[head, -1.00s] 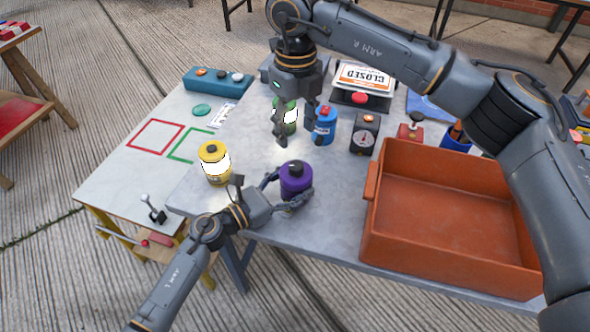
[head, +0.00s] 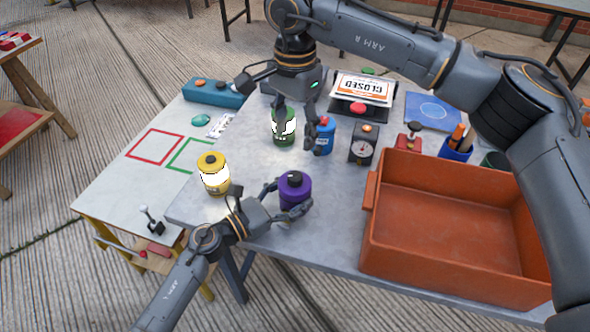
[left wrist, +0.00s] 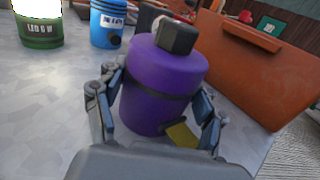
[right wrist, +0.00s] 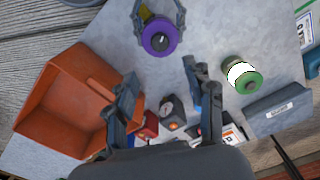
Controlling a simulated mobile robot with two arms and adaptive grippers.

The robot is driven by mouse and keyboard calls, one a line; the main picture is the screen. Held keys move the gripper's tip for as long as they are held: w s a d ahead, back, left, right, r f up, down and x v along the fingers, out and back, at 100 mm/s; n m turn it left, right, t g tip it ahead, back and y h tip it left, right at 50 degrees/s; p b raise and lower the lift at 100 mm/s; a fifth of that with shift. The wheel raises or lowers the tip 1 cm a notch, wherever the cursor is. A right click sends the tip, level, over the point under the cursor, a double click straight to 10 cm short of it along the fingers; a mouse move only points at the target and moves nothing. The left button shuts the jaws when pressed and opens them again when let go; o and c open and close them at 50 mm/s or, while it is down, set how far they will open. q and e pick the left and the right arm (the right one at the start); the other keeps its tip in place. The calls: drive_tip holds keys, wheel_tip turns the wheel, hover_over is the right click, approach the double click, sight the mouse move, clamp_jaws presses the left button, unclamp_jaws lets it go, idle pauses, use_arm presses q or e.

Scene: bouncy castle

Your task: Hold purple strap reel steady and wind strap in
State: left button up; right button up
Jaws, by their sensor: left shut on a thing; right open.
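The purple strap reel (head: 295,186) stands upright near the front edge of the grey table, with a dark hex knob (left wrist: 177,36) on top. My left gripper (head: 285,203) is shut around its sides; its fingers (left wrist: 160,112) flank the reel low down in the left wrist view. A yellowish strap end (left wrist: 182,135) shows low on the reel's near side. My right gripper (head: 297,108) is open and empty above the table, behind the reel and near the green can. In the right wrist view the reel (right wrist: 160,36) lies beyond its spread fingers (right wrist: 165,85).
A yellow lantern can (head: 213,174), a green can (head: 284,127) and a blue can (head: 324,136) stand around the reel. A black gauge box (head: 362,146) is further right. A large, empty orange bin (head: 450,281) fills the table's right side.

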sight(295, 175)
drive_tip(key=shift+n, duration=0.6)
wheel_tip(295, 175, down, 12)
drive_tip(key=shift+r, duration=0.1)
clamp_jaws()
